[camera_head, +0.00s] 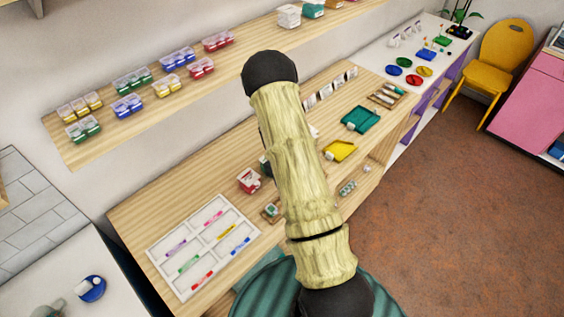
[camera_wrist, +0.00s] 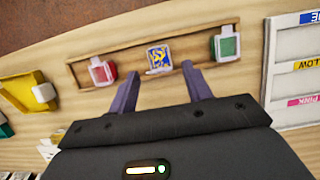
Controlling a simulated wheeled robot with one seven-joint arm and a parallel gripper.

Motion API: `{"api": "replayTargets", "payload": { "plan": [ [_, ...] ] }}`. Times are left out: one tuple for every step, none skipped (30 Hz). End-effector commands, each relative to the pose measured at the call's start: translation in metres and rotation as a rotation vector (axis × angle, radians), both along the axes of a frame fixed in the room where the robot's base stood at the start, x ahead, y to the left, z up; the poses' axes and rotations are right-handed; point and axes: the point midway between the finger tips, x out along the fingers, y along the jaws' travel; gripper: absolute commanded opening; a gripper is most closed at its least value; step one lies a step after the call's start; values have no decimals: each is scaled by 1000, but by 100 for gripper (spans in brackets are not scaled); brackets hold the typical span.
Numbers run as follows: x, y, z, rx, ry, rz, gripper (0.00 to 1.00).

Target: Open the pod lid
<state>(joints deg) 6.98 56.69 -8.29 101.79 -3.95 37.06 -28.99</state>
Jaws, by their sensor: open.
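In the wrist view a long wooden tray (camera_wrist: 110,59) holds three small square pods in a row. The middle pod (camera_wrist: 158,56) has a blue and yellow patterned top and a pale tab on its near edge. A red pod (camera_wrist: 102,71) sits left and a green pod (camera_wrist: 226,44) right, each with a white part. My gripper (camera_wrist: 159,70) is open and empty, its two purple fingers spread just short of the middle pod, one toward each side. Whether a finger touches the pod I cannot tell. In the head view my arm hides the gripper and most of the tray.
A white tray with coloured labelled strips (camera_head: 199,226) lies beside the wooden tray. A red and white box (camera_head: 249,180) stands behind. Yellow (camera_head: 338,150) and green (camera_head: 361,119) trays lie farther along the bench. A shelf (camera_head: 231,57) with several bead boxes runs above.

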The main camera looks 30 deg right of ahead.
Motion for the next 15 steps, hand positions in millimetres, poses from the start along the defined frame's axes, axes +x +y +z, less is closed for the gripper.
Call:
{"api": "replayTargets", "payload": {
  "plan": [
    [3, 1, 4, 0, -4, 1, 49],
    [4, 1, 7, 0, -4, 1, 49],
    [5, 2, 12, 0, -5, 1, 49],
    [7, 2, 16, -1, -7, 1, 49],
    [8, 3, 20, 0, -5, 1, 49],
    [11, 3, 28, -1, -8, 1, 49],
    [13, 4, 33, -1, -7, 1, 49],
    [15, 5, 39, -1, -8, 1, 49],
    [16, 6, 46, 0, -8, 1, 49],
    [18, 6, 52, -1, -7, 1, 49],
    [20, 7, 58, 0, -8, 1, 49],
    [22, 8, 65, 0, -8, 1, 49],
    [24, 8, 71, 0, -8, 1, 49],
    [25, 9, 77, -1, -7, 1, 49],
    [28, 10, 85, -1, -7, 1, 49]
  ]
}}
